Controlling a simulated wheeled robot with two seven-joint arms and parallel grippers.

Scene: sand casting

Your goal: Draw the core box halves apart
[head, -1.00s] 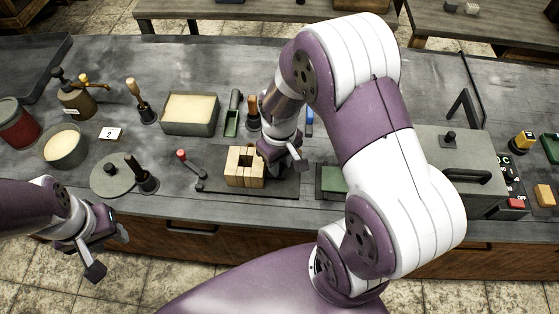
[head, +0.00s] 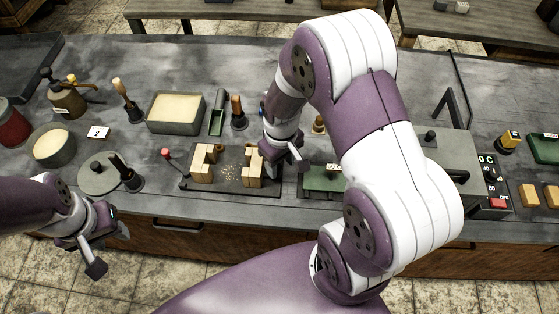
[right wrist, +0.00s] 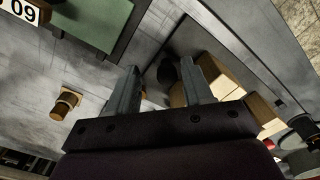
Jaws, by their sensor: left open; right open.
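The core box stands as two pale wooden halves, a left half (head: 203,165) and a right half (head: 250,168), on a dark tray (head: 226,190). A clear gap with scattered sand crumbs (head: 229,173) lies between them. My right gripper (head: 284,160) is open, at the right side of the right half. In the right wrist view, the spread fingers (right wrist: 160,88) have pale wood (right wrist: 222,68) beside and partly behind the right finger; I cannot tell whether they touch. My left gripper (head: 109,250) is open and empty, in front of the bench's near edge at the left.
A red-knobbed lever (head: 166,153) stands at the tray's left. A green plate (head: 322,178) lies right of it. A sand bin (head: 174,111), a scoop (head: 218,115) and a wooden-handled brush (head: 238,112) stand behind. A grey box oven (head: 440,150) is at the right.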

